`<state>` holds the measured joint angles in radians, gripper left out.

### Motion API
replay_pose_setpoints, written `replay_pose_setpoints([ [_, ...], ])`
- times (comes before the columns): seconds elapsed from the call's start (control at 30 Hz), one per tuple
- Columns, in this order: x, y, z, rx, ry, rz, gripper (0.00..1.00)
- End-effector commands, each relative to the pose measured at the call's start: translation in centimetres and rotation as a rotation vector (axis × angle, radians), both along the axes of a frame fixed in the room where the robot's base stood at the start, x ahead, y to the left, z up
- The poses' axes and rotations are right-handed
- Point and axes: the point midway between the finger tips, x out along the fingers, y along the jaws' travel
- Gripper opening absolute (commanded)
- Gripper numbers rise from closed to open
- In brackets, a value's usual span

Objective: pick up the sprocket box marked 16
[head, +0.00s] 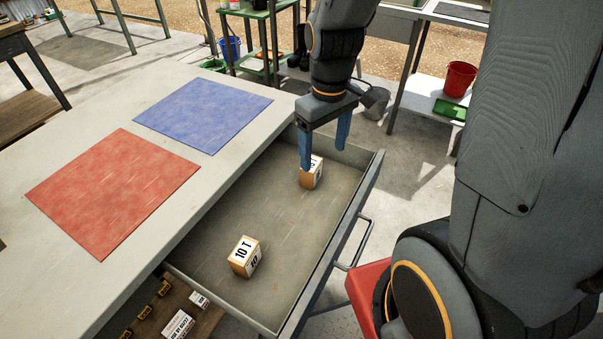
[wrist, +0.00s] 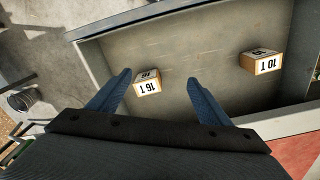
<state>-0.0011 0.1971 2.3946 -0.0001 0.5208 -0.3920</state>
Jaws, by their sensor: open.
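The sprocket box marked 16 T (wrist: 148,82) is a small brown box with a white label. It sits on the drawer floor, and in the head view it shows (head: 312,174) at the drawer's far end, partly covered by a finger. My gripper (head: 325,158) is open above that end of the drawer, with blue fingers pointing down. In the wrist view the box lies between and beyond the fingertips (wrist: 157,82); I cannot tell how high the fingers are above it. A similar box marked 10 T (head: 245,257) sits nearer in the same drawer, also in the wrist view (wrist: 262,61).
The open drawer (head: 284,325) has raised walls around both boxes. A grey worktop with a red mat (head: 112,192) and a blue mat (head: 204,114) lies to the left. Small labelled boxes (head: 179,325) lie below. The drawer floor between the two boxes is clear.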

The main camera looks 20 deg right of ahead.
Motion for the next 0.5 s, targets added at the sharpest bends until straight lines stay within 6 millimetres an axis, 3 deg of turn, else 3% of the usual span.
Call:
replay_pose_setpoints([
  [0.03,1.8,0.2,-1.8,-0.002,0.009,0.086,0.72],
  [0.2,5.7,0.6,-4.7,-0.006,0.024,0.345,0.72],
  [0.3,6.8,0.6,-5.5,-0.006,0.029,0.423,0.72],
  [0.5,7.1,0.5,-7.4,-0.006,0.032,0.449,0.72],
])
